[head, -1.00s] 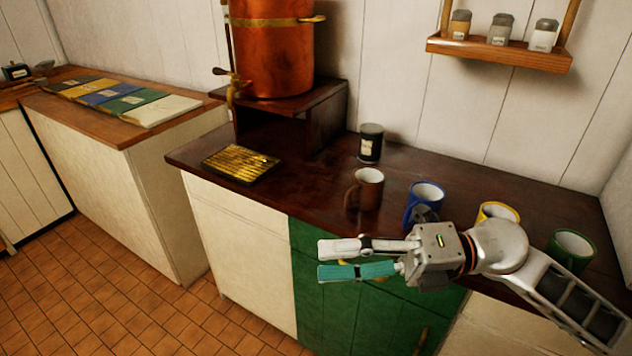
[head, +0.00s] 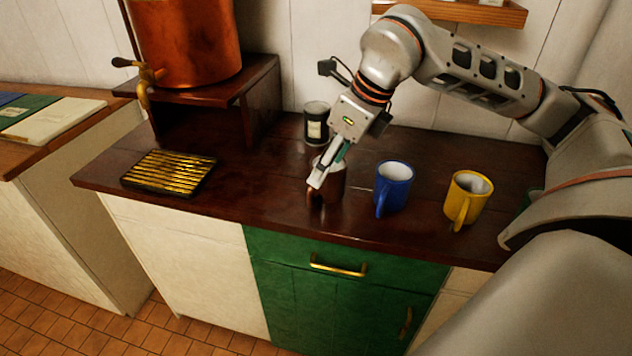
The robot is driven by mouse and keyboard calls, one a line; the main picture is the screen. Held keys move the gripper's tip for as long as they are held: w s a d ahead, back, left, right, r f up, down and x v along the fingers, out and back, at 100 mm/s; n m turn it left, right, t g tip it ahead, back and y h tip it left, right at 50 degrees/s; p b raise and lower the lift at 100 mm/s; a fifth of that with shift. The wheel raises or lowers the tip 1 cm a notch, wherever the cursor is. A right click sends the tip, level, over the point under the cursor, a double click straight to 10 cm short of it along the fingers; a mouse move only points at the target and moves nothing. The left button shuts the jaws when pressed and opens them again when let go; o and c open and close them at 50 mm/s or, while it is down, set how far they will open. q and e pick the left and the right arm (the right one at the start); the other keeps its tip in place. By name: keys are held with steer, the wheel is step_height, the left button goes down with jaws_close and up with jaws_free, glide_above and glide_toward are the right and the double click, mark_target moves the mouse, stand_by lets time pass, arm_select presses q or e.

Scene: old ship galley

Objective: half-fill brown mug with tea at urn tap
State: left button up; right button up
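The brown mug (head: 331,186) stands upright on the dark counter, partly hidden by my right gripper. My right gripper (head: 318,180) points down at the mug from above, with its fingers at the mug's rim and handle side. I cannot tell whether the fingers touch or grip it. The copper urn (head: 190,40) stands on a raised wooden stand (head: 212,96) at the back left. Its brass tap (head: 147,82) hangs at the urn's left front, above a brass drip tray (head: 170,172) on the counter. My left gripper is not in view.
A blue mug (head: 393,187) and a yellow mug (head: 467,198) stand right of the brown mug. A dark labelled canister (head: 317,124) stands just behind it. The counter (head: 255,190) is clear between the brown mug and drip tray. A wall shelf (head: 470,12) hangs above.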

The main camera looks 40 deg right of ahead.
steer(key=x, duration=0.6)
steer(key=shift+a+f, duration=0.1)
steer(key=shift+a, duration=0.1)
steer(key=c, duration=1.3)
step_height(320, 180, up, 20)
steer(key=p, duration=0.3)
